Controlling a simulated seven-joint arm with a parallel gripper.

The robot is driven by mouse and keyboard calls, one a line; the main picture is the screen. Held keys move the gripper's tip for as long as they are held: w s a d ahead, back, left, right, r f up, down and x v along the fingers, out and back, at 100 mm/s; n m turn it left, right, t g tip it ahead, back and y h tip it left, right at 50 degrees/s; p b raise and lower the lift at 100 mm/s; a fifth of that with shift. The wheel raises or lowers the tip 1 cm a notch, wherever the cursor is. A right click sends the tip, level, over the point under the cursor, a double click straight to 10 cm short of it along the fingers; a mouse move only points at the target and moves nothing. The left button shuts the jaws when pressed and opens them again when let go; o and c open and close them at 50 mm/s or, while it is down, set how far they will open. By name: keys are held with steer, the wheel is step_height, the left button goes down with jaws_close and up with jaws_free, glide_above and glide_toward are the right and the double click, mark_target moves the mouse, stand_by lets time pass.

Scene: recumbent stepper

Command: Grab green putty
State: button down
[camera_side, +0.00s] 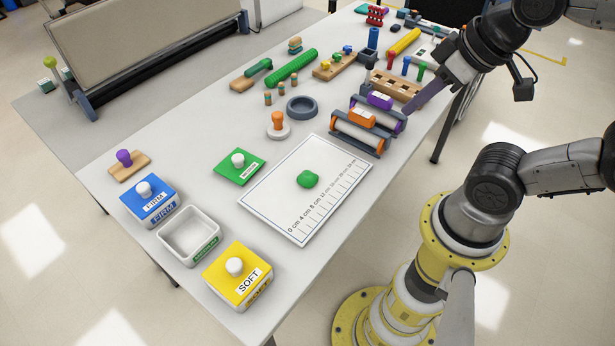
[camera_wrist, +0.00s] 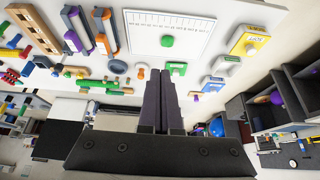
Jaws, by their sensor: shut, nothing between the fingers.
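The green putty (camera_side: 308,179) is a small rounded lump on a white measuring mat (camera_side: 275,205) with a centimetre scale, near the middle of the table. It also shows in the wrist view as a small green blob (camera_wrist: 167,41). My gripper (camera_side: 408,112) is above the table's right side, by the roller blocks, well apart from the putty and up and to the right of it. Its long dark fingers (camera_wrist: 162,84) are together in the wrist view and hold nothing. Nothing hides the putty in either view.
A blue FIRM box (camera_side: 150,205), an open white container (camera_side: 190,238) and a yellow SOFT box (camera_side: 238,278) stand at the near end. A green lid (camera_side: 240,167) lies beside the mat. Roller blocks (camera_side: 358,137), a grey ring (camera_side: 302,107) and pegs stand beyond.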

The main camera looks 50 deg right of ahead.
steer(key=c, duration=1.6)
jaws_free()
steer(key=shift+c, duration=0.8)
jaws_free()
